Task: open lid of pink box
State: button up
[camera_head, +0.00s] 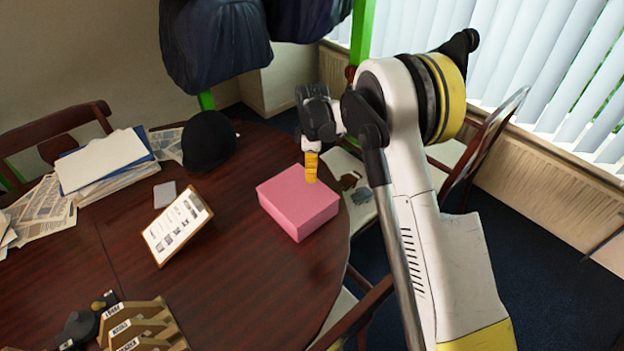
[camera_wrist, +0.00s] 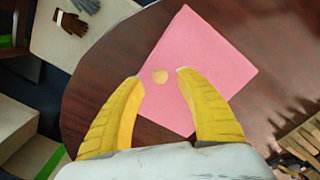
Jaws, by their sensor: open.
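The pink box (camera_head: 297,204) sits shut on the round dark wooden table, near its right edge in the head view. My gripper (camera_head: 311,172) is over the far part of the box, pointing down. Nothing is held. I cannot tell whether the fingertips touch the lid.
A dark helmet (camera_head: 209,141) stands behind the box to the left. A clipboard sign (camera_head: 177,226) stands left of the box. Papers (camera_head: 104,163) lie at the far left, and a wooden rack (camera_head: 140,325) is at the front left. A chair seat with gloves (camera_head: 350,185) lies beyond the table edge.

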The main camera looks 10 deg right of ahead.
jog(key=shift+f, duration=1.35)
grip_shut()
jog(key=shift+r, duration=0.2)
